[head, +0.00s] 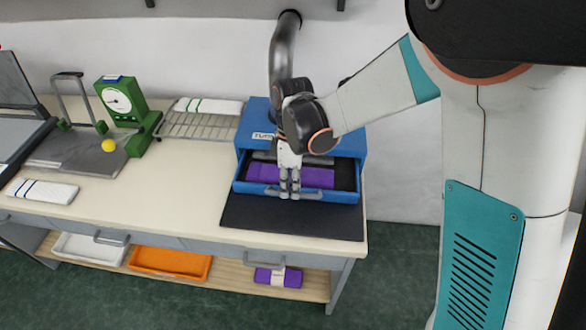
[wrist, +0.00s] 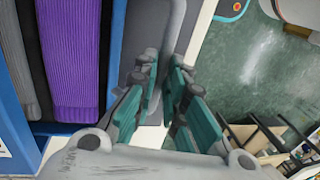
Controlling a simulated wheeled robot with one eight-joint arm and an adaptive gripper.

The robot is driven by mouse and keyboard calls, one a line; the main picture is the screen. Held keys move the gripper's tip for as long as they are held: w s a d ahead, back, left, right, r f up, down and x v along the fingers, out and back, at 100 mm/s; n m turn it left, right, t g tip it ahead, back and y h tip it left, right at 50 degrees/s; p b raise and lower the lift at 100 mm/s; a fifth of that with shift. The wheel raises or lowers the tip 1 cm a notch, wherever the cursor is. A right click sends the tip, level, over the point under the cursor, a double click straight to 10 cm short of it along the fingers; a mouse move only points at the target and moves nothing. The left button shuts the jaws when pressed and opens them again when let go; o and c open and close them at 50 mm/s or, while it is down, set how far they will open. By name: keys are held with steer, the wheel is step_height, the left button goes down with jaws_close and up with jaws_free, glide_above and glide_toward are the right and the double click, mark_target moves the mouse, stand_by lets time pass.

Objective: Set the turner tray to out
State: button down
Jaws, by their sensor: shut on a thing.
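The blue turner box (head: 349,145) stands on the right end of the table. Its tray (head: 338,196) is slid out at the front. A folded purple knitted piece (head: 315,177) and a grey one lie in the tray; the purple piece also shows in the wrist view (wrist: 72,60). My gripper (head: 290,191) points down at the tray's front edge. In the wrist view, my gripper (wrist: 166,85) is closed around the tray's grey handle bar (wrist: 176,30). The tray's rear end is hidden inside the box.
A dark mat (head: 290,220) lies in front of the turner. A lower shelf holds an orange bin (head: 170,263). The table's middle is clear.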

steer(key=s, duration=1.1)
steer(key=shift+s+a, duration=0.2)
steer(key=shift+a, duration=0.2)
steer(key=c, duration=1.7)
jaws_free()
steer(key=shift+s, duration=0.15)
steer(key=shift+o, duration=0.2)
steer(key=shift+w, duration=0.2)
steer(key=w, duration=0.7)
steer(key=w+d, duration=0.1)
steer(key=w, duration=1.2)
steer(key=shift+w+d+r+p, duration=0.25)
steer(key=shift+w+d+p, duration=0.05)
steer(key=shift+w+p, duration=0.1)
steer(key=p+v, duration=0.4)
steer(key=v, duration=1)
steer(key=shift+w+d+r+m+t, duration=0.15)
steer(key=shift+w+d+m+t, duration=0.1)
steer(key=shift+d+t, duration=0.5)
steer(key=shift+w+d+r+m+t, duration=0.2)
steer(key=shift+w+d+t, duration=0.05)
steer(key=shift+d+t, duration=0.45)
steer(key=shift+w+d+r+m+t, duration=0.15)
steer(key=shift+w+d+m+t, duration=0.1)
steer(key=shift+d+t, duration=0.5)
